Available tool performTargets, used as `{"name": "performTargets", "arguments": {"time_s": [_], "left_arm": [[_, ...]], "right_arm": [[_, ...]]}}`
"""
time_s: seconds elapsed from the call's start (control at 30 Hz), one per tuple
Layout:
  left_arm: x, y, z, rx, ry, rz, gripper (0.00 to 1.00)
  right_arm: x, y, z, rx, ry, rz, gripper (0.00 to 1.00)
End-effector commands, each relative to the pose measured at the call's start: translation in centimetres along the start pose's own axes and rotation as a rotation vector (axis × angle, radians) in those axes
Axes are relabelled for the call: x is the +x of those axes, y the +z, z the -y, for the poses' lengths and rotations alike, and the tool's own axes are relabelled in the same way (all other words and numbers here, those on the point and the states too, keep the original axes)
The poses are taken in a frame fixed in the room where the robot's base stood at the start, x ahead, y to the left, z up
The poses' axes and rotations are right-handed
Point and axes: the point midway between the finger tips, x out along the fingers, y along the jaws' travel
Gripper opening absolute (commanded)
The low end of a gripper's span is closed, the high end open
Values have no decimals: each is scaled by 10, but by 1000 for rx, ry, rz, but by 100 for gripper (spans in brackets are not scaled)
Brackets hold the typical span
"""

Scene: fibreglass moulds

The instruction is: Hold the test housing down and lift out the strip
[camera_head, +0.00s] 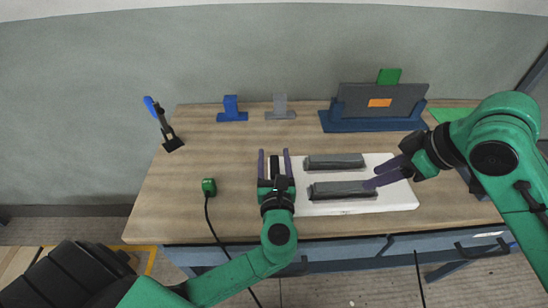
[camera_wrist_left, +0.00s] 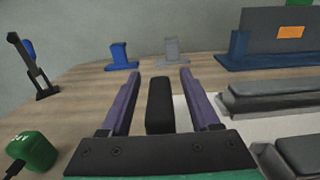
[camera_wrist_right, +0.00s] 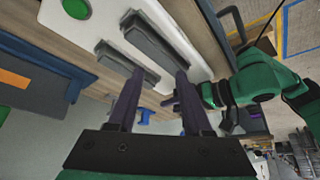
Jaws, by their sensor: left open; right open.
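Two long dark grey housings lie on a white board (camera_head: 400,200): a back one (camera_head: 335,161) and a front one (camera_head: 340,190). I cannot tell which is the test housing, and no separate strip can be made out. My left gripper (camera_head: 274,153) is open at the board's left end, pointing away from me. A dark block (camera_wrist_left: 160,104) shows between its fingers, with gaps on both sides. My right gripper (camera_head: 370,181) is open at the right end of the front housing. In the right wrist view its fingers overlap the housings' ends; contact cannot be told.
A grey panel with an orange label (camera_head: 380,102) stands in a blue base at the back right. A blue stand (camera_head: 231,108) and a grey stand (camera_head: 280,107) are at the back. A green corded device (camera_head: 209,187) and a black-and-blue tool (camera_head: 164,128) are left. The wood between is clear.

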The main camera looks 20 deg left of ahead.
Motion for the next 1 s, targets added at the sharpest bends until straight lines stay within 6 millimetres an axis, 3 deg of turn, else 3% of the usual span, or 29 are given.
{"name": "performTargets", "arguments": {"time_s": [0.13,0.3,1.0], "left_arm": [[0,0,0,0,0,0,62],[0,0,0,0,0,0,0],[-1,-1,0,1,0,-1,0]], "right_arm": [[0,0,0,0,0,0,50],[0,0,0,0,0,0,50],[0,0,0,0,0,0,50]]}}
